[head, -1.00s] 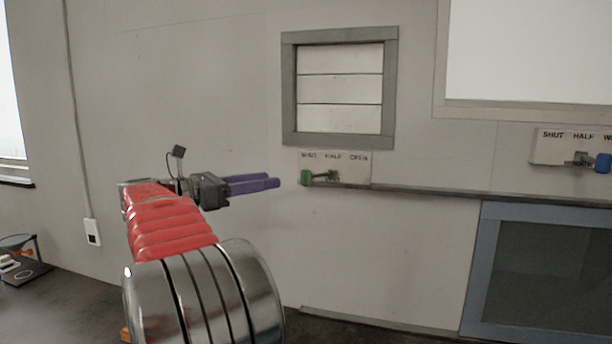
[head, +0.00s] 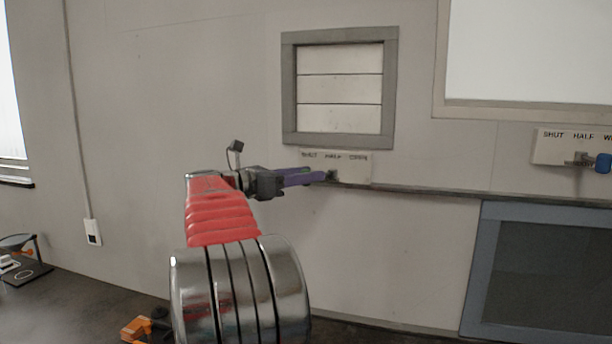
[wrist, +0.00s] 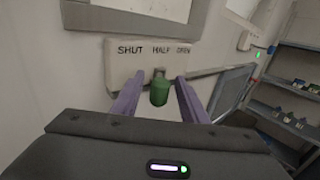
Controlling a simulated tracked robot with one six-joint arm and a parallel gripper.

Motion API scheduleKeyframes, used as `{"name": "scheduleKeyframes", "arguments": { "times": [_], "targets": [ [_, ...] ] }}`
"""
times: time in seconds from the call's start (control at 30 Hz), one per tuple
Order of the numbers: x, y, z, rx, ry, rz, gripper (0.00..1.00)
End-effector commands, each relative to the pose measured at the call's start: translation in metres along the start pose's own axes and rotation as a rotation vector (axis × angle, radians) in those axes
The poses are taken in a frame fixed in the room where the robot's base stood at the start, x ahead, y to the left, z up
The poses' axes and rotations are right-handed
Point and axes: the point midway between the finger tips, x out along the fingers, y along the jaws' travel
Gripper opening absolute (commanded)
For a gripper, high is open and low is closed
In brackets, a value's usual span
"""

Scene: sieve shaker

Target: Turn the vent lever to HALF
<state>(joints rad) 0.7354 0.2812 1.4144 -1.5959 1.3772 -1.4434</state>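The vent lever has a green knob (wrist: 159,92) on a short grey stem, on a white plate (head: 358,168) marked SHUT, HALF and OPEN. In the wrist view the knob stands below the word HALF, between my two purple fingers. I see a gap on both sides of it. My gripper (wrist: 157,95) is open. In the head view my gripper (head: 322,177) reaches the plate from the left. I cannot tell the lever's exact angle.
A louvred vent (head: 340,88) in a grey frame is above the plate. A second plate with a blue-knobbed lever (head: 603,163) is at the far right. A grey rail (head: 430,190) runs along the wall. Shelves (wrist: 290,110) show at right in the wrist view.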

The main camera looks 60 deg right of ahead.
Motion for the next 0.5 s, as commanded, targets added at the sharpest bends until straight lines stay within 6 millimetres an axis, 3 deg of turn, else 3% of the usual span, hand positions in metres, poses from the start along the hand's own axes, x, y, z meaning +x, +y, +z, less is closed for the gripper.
{"name": "scheduleKeyframes", "arguments": {
  "times": [0.2,0.5],
  "targets": [
    [0.0002,-0.0001,0.0000,0.000,0.000,0.000,0.40],
    [0.0001,-0.0003,0.0001,0.000,0.000,-0.001,0.19]
  ]
}}
